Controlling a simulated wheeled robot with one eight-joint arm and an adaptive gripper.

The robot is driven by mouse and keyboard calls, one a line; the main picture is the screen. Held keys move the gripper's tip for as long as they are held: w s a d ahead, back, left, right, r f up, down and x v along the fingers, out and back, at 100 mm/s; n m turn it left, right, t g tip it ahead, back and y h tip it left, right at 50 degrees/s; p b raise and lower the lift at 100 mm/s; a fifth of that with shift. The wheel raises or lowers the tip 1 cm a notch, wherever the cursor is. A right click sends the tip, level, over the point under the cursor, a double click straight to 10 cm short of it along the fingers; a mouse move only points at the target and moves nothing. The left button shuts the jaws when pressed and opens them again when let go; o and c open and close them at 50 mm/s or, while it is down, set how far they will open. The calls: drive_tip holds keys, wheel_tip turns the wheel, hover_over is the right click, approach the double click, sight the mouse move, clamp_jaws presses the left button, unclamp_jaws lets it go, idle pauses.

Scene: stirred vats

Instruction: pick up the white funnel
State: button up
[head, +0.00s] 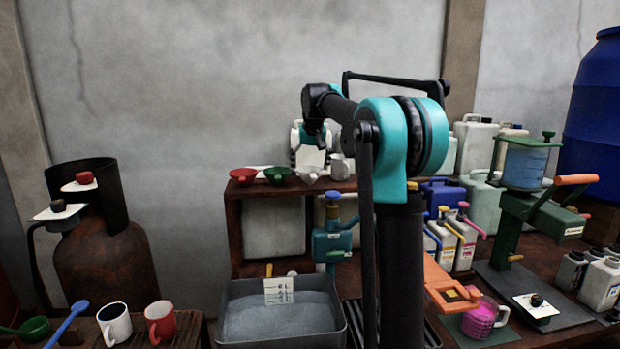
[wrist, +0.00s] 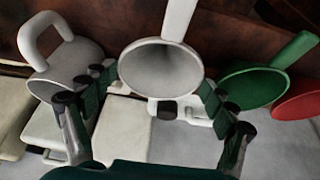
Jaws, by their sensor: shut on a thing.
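The white funnel (wrist: 161,68) is in the middle of the wrist view, its wide mouth facing the camera and its handle pointing up in the picture. My gripper (wrist: 158,90) has one finger at each side of the funnel's rim and is shut on it. In the head view the white funnel (head: 307,176) shows small at the top of a brown wooden shelf, just below my gripper (head: 310,164). I cannot tell whether the funnel touches the shelf.
A green funnel (wrist: 254,87) is close beside the white one, with a red funnel (wrist: 298,101) beyond. A white mug-like vessel (wrist: 68,66) is on the other side. The brown shelf (head: 233,222) carries these. A grey tub (head: 283,316) stands in front, below.

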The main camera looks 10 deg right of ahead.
wheel_tip(320, 180, up, 20)
idle(0.9)
